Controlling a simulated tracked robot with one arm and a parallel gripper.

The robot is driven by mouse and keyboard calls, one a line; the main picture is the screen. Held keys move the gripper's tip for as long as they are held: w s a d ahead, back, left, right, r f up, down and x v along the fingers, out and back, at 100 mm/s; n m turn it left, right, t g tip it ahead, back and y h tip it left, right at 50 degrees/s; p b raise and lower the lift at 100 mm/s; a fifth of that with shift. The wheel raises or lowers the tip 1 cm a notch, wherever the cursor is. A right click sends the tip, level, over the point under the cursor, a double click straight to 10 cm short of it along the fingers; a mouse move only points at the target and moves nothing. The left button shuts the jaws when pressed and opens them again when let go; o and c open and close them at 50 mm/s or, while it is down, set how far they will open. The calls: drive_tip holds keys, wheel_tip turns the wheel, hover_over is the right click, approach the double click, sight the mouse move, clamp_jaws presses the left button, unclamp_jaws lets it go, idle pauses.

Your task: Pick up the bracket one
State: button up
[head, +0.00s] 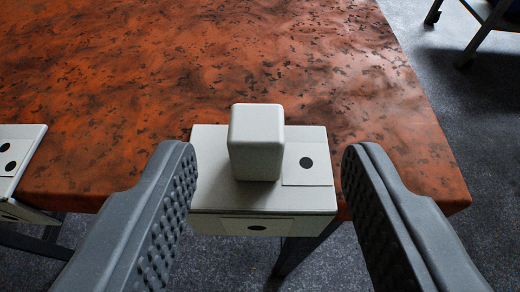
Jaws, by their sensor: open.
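The bracket one (214,192) is off-white and sits over the front edge of the rusty orange table. It has a flat top plate, a front face and an upright rounded block (256,143) on top. One black dot shows on the top plate and one on the front face. My gripper (269,152) is open, with one grey ridged finger to the left of the bracket and one to the right. There is a visible gap between each finger and the block, and nothing is held. How high the fingers are over the plate I cannot tell.
A second off-white bracket (16,150) with black dots sits on the table edge at far left, cut off by the frame. The table top (200,60) behind is clear. Dark floor (480,110) and a metal stand's legs (484,35) show at right.

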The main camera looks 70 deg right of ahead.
sight(262, 149)
drive_tip(key=x, duration=0.4)
drive_tip(key=shift+w+f+b, duration=0.2)
drive_tip(key=shift+f+b, duration=0.05)
drive_tip(key=shift+b, duration=0.15)
clamp_jaws()
drive_tip(key=shift+r, duration=0.1)
